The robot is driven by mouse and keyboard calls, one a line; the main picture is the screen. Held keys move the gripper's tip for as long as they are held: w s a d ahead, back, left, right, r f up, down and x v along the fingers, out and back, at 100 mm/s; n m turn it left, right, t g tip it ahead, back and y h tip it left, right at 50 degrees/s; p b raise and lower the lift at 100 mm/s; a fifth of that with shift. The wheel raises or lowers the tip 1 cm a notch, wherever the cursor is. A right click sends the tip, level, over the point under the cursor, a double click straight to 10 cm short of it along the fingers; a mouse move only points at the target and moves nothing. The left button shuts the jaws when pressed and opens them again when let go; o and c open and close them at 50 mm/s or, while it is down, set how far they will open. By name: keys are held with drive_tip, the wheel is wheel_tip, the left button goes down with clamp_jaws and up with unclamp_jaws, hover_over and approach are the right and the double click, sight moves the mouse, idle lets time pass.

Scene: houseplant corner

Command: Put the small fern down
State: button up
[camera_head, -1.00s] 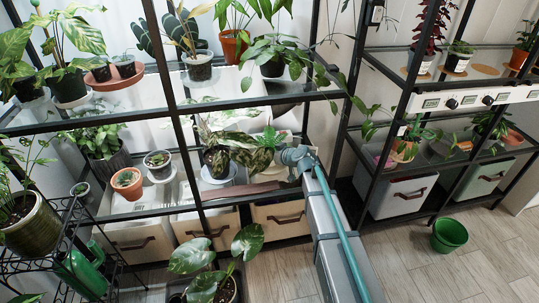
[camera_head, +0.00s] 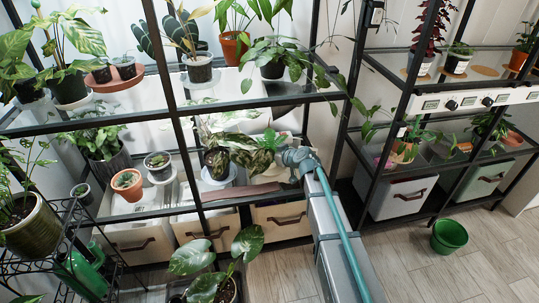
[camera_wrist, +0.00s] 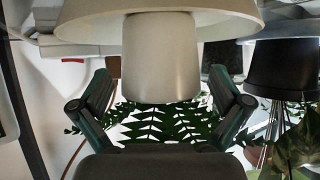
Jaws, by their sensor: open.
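The small fern shows as a little green crown of fronds (camera_head: 269,139) on the middle shelf in the head view; its pot is hidden there behind leaves and my gripper. The wrist view is upside down. In it the fern's beige pot (camera_wrist: 160,60) stands on a wide pale saucer (camera_wrist: 85,22), with the dark green fronds (camera_wrist: 165,122) below in the picture. My gripper (camera_wrist: 158,88) is open, its fingers on either side of the pot and spread apart. In the head view my gripper (camera_head: 292,157) is just right of the fern.
A variegated plant (camera_head: 262,160) stands close to the fern, and a white saucer (camera_head: 219,179) is to its left. A dark pot (camera_wrist: 283,68) is close by in the wrist view. Black shelf posts (camera_head: 188,150) and the shelf above bound the space. A green bucket (camera_head: 449,236) is on the floor.

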drive_tip(key=v, duration=1.1)
drive_tip(key=shift+p, duration=0.45)
drive_tip(key=shift+s, duration=0.15)
